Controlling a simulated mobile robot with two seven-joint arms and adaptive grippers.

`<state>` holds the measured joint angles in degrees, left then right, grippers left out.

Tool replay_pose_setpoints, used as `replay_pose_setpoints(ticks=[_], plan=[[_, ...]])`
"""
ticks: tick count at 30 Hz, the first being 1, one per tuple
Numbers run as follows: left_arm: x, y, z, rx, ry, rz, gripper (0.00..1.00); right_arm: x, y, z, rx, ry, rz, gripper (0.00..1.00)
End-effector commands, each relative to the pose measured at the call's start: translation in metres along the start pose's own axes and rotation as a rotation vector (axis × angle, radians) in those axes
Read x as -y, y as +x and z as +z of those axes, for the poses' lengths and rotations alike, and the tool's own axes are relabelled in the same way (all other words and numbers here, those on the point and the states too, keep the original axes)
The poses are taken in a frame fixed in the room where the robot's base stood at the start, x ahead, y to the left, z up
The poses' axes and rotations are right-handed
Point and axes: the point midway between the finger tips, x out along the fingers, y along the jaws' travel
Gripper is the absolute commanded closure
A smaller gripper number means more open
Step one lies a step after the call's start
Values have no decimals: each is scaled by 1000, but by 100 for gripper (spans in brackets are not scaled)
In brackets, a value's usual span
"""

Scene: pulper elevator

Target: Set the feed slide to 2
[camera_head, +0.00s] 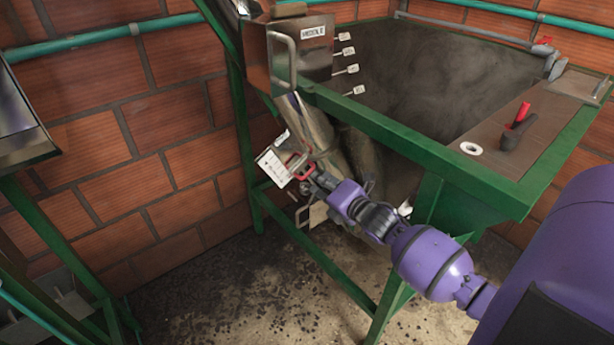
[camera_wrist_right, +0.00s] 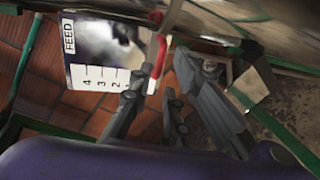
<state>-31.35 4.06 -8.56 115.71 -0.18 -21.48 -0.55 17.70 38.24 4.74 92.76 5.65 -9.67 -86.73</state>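The feed slide's white scale plate (camera_wrist_right: 100,78) fills the upper left of the right wrist view. It reads FEED and shows the marks 4, 3 and 2; anything past 2 is hidden by a finger. The plate also shows in the head view (camera_head: 273,168). The slide's red handle (camera_wrist_right: 158,55) stands beside the plate, and it shows in the head view (camera_head: 297,163). My right gripper (camera_wrist_right: 162,68) is at the handle with its fingers apart, the handle between or just beyond the tips. Contact cannot be told. My left gripper is not in view.
A green frame (camera_head: 430,155) carries a dark tank above and behind my right arm. A metal box (camera_head: 300,45) with a handle hangs above the slide. A red lever (camera_head: 521,113) is on the brown panel. Brick wall (camera_head: 120,170) stands at left; the floor below is open.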

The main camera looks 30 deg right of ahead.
Motion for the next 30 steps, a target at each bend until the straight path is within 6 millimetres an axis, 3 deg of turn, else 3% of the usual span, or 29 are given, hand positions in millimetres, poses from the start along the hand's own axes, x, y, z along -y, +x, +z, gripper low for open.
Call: replay_pose_setpoints(ticks=[6,12,23,27,30], plan=[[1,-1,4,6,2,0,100,-1,37,0,0,5,0,83],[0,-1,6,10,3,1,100,0,60,-1,-1,6,-1,83],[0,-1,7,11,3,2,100,0,65,-1,-1,5,-1,83],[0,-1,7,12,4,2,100,0,65,-1,-1,5,-1,100],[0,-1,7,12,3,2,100,0,65,-1,-1,5,-2,100]])
